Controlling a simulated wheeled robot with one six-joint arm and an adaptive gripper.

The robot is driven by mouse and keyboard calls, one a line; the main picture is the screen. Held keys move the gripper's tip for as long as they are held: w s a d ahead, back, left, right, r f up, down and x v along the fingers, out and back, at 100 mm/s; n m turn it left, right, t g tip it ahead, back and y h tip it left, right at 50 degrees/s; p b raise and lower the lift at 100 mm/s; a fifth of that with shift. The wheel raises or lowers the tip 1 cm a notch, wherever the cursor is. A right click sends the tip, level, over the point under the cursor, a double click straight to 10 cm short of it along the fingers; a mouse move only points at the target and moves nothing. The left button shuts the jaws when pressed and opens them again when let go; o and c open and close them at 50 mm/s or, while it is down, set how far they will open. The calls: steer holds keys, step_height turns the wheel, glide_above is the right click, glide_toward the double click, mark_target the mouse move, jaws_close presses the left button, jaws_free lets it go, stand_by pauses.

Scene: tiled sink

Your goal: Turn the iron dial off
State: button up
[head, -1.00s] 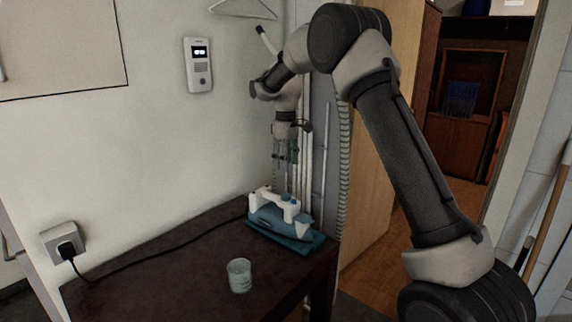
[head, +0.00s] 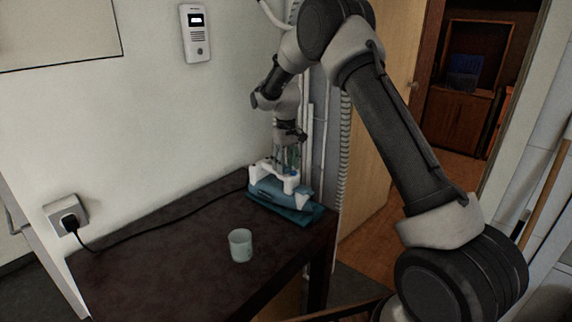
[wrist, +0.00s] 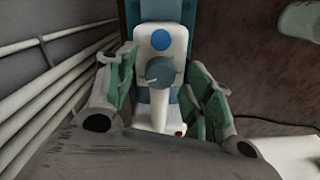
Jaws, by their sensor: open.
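The iron (head: 266,187) is white and blue-teal and lies on the dark table near its far right corner. In the wrist view its white body (wrist: 162,108) carries a round blue-grey dial (wrist: 160,72), with a smaller bright blue round part (wrist: 161,40) beyond it. My gripper (head: 288,162) points down just above the iron. In the wrist view my gripper (wrist: 162,88) is open, with one green-padded finger on each side of the dial. Gaps show between the fingers and the dial. The dial's marking is too small to read.
A teal pad (head: 300,216) lies under the iron. A pale cup (head: 240,245) stands on the table (head: 170,255) in front of it. A black cord (head: 150,235) runs to a wall socket (head: 66,215). White pipes (wrist: 50,70) run close left of my gripper in the wrist view.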

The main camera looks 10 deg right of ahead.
mark_target(286, 166)
steer(key=shift+c, duration=0.2)
steer(key=c, duration=1)
steer(key=n, duration=0.4)
steer(key=shift+n, duration=0.4)
steer(key=o, duration=1)
steer(key=shift+o, duration=0.2)
step_height(286, 166, up, 12)
